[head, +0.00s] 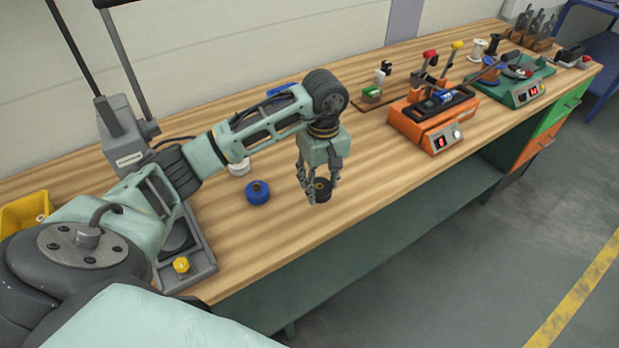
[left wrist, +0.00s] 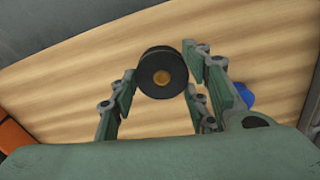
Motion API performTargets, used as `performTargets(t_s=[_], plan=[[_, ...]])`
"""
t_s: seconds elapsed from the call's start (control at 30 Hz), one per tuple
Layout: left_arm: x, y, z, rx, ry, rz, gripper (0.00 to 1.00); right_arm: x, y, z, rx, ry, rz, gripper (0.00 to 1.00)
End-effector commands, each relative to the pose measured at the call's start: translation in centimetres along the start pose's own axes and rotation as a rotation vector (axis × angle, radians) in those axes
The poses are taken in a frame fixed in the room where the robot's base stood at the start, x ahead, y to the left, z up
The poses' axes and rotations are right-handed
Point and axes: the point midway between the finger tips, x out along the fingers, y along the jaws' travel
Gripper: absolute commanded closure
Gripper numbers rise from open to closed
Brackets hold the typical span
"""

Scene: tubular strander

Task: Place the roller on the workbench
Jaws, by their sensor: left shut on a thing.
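The roller (head: 322,188) is a short black cylinder with a brass-coloured centre. It also shows in the left wrist view (left wrist: 162,73), face towards the camera. My left gripper (head: 318,186) is shut on it, with fingers on both sides of the roller. The roller is over the front part of the wooden workbench (head: 290,240). I cannot tell whether it touches the top or hangs just above it. My right gripper is not in view.
A blue roller (head: 257,192) and a white one (head: 239,167) stand left of my left gripper. An orange device (head: 435,122) and a green device (head: 515,85) stand further right. The bench's front edge is close to the gripper. Bare wood lies around the held roller.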

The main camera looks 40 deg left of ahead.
Motion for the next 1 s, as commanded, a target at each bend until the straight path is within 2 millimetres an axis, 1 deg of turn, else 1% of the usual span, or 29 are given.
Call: performTargets(t_s=[0.03,0.1,0.23,0.33,0.5,0.6,0.87,1.0], plan=[[0.2,-0.3,-0.9,-0.004,0.000,-0.001,1.00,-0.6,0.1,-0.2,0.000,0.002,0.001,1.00],[0.8,-0.3,-1.8,-0.003,-0.002,0.001,1.00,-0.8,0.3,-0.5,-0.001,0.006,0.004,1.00],[1.5,-0.5,-2.7,0.001,0.001,0.002,1.00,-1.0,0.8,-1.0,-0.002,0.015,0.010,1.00],[2.2,-0.5,-2.7,0.002,-0.002,0.002,1.00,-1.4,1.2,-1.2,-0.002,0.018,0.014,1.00],[4.5,-0.5,-2.7,0.001,-0.003,0.001,1.00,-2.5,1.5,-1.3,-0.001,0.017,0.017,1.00],[5.4,-0.5,-2.8,0.002,0.000,0.002,1.00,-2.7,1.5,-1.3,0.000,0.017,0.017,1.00],[5.6,-0.5,-2.8,0.002,0.002,0.003,1.00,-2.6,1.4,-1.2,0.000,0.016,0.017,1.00],[6.0,-0.5,-2.9,0.002,0.003,0.004,1.00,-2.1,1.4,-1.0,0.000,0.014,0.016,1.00]])
